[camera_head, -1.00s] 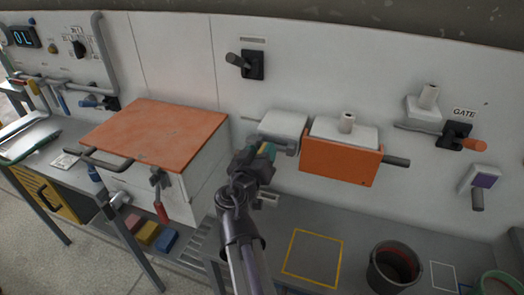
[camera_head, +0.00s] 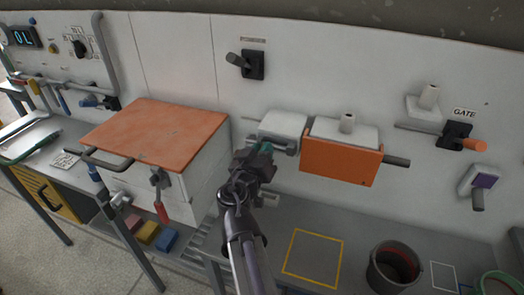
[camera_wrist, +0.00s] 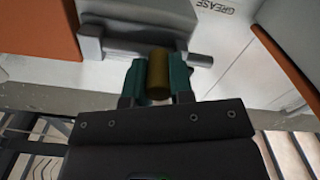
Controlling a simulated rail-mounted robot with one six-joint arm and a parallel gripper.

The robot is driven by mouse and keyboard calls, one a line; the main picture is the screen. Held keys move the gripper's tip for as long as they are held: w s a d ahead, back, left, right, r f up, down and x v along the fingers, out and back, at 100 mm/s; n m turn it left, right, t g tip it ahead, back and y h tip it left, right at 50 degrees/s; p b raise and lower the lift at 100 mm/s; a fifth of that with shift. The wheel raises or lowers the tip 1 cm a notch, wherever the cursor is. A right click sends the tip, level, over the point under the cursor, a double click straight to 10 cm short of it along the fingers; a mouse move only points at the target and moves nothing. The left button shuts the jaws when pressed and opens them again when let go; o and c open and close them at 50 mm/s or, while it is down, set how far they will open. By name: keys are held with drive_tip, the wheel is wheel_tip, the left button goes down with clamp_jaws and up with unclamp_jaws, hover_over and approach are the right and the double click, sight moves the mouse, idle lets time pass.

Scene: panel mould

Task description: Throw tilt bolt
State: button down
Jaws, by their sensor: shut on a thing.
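The tilt bolt is a grey rod (camera_wrist: 198,60) in a dark grey bracket (camera_wrist: 130,25), with a brownish-yellow knob (camera_wrist: 158,76). In the head view the bolt bar (camera_head: 284,146) is at the left end of the orange mould panel (camera_head: 340,162), below a pale block (camera_head: 283,124). My gripper (camera_head: 264,150) is at the bar's left end; its teal fingertips also show in the wrist view (camera_wrist: 157,82). They are shut on the knob, one on each side. My gripper hides the knob in the head view.
An orange-topped box (camera_head: 155,132) stands left of my arm. A grey bar (camera_head: 397,161) sticks out right of the panel. A bucket (camera_head: 392,268) and a yellow-outlined square (camera_head: 314,256) are on the bench. The gate lever (camera_head: 472,144) is on the wall at right.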

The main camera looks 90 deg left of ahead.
drive_tip(key=w, duration=0.1)
drive_tip(key=w+d, duration=0.1)
drive_tip(key=w, duration=0.1)
drive_tip(key=w+d, duration=0.1)
drive_tip(key=w, duration=0.1)
drive_tip(key=c, duration=1)
unclamp_jaws()
drive_tip(key=shift+w, duration=0.1)
drive_tip(key=shift+d, duration=0.1)
approach(286, 149)
drive_tip(key=v, duration=0.3)
drive_tip(key=shift+d, duration=0.35)
drive_tip(key=shift+f, duration=0.1)
